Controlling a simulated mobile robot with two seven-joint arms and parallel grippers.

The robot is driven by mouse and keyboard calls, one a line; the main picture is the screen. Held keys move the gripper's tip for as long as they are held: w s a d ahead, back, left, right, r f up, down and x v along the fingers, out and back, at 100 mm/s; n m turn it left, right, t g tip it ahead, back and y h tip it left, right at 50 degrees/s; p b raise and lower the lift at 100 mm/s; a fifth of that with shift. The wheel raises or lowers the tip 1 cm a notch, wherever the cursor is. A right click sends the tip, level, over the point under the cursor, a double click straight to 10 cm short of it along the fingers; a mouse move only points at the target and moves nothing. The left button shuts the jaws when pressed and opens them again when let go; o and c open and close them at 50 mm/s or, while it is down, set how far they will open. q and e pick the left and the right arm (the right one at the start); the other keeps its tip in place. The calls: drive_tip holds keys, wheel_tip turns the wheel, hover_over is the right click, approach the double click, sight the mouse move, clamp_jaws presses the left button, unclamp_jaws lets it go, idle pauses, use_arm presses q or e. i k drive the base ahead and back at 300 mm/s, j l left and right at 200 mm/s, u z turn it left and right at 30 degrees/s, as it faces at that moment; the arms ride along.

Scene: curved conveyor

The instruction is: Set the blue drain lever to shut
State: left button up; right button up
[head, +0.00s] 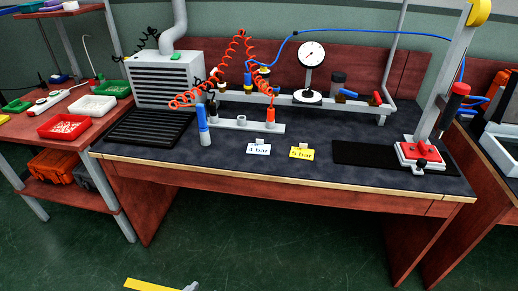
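Several blue parts show in the head view, and I cannot tell for certain which is the drain lever. A small blue lever (348,93) sits on the grey pipe rail to the right of the gauge, and looks roughly level. A small upright blue part (247,80) stands on the rail left of the gauge. A taller upright blue piece (202,118) stands at the front left on a grey base. A red lever (376,98) is near the right end of the rail. Neither of my grippers shows in view.
The round gauge (312,54) stands behind the cards "4 bar" (259,149) and "5 bar" (302,153). A coiled red hose (237,50) loops over the rail. A press (421,152) stands at right, a grey vented box (166,80) at left. The bench front is mostly clear.

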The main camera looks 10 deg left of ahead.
sight(342, 92)
drive_tip(key=i+l, duration=0.9)
drive_tip(key=i, duration=0.2)
